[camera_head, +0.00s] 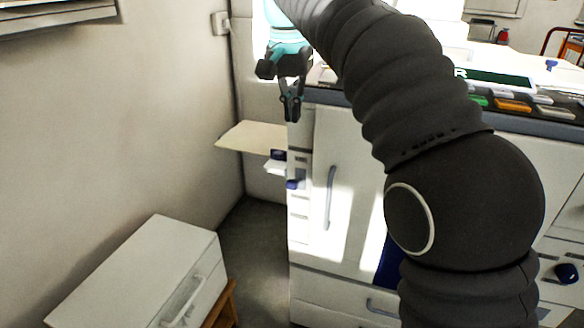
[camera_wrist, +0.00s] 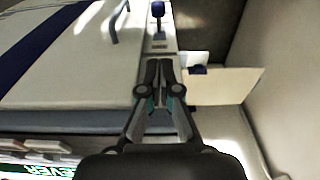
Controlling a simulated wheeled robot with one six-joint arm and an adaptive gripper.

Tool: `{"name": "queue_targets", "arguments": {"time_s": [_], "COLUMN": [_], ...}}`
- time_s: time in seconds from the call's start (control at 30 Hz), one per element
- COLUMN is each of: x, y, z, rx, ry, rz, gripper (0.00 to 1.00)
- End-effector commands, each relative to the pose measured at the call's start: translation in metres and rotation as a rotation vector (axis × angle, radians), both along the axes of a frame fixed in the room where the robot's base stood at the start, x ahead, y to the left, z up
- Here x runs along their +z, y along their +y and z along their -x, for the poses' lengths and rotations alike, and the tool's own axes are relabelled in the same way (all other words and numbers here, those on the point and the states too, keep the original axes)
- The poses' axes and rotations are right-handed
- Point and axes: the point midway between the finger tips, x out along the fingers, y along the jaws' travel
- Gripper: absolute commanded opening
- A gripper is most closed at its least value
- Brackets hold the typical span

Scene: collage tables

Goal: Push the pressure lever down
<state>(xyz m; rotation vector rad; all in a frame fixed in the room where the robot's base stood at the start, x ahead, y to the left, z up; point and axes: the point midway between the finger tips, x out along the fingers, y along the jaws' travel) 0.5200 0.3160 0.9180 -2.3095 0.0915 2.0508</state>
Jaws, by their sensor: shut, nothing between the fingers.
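A blue-knobbed lever (camera_head: 292,184) sits on the narrow front strip at the left end of the white cabinet. It also shows at the top of the wrist view as a blue knob (camera_wrist: 158,8) on a short stem above a small label. A second blue piece (camera_head: 277,154) is on the cabinet's left side, and it shows in the wrist view (camera_wrist: 197,70) too. I cannot tell for sure which is the pressure lever. My gripper (camera_head: 291,118) is shut and empty, pointing down above both blue parts, apart from them. Its fingers (camera_wrist: 158,78) are together in the wrist view.
A beige board (camera_head: 246,138) juts out left of the cabinet (camera_head: 330,125), close to the wall. A white box (camera_head: 140,275) with a handle stands at the lower left. Coloured blocks (camera_head: 512,105) and a dark sign lie on the cabinet top. The floor gap (camera_head: 250,235) is clear.

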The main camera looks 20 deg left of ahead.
Motion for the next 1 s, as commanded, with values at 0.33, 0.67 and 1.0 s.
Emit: {"name": "queue_targets", "arguments": {"time_s": [0.33, 0.67, 1.0], "x": [-0.057, -0.111, -0.132], "y": [-0.001, -0.001, 0.000], "z": [-0.006, -0.005, 0.004], "rx": [-0.001, 0.001, 0.001], "ry": [0.001, 0.000, -0.001], "rz": [0.001, 0.000, -0.001], "gripper": [0.00, 0.00, 0.00]}}
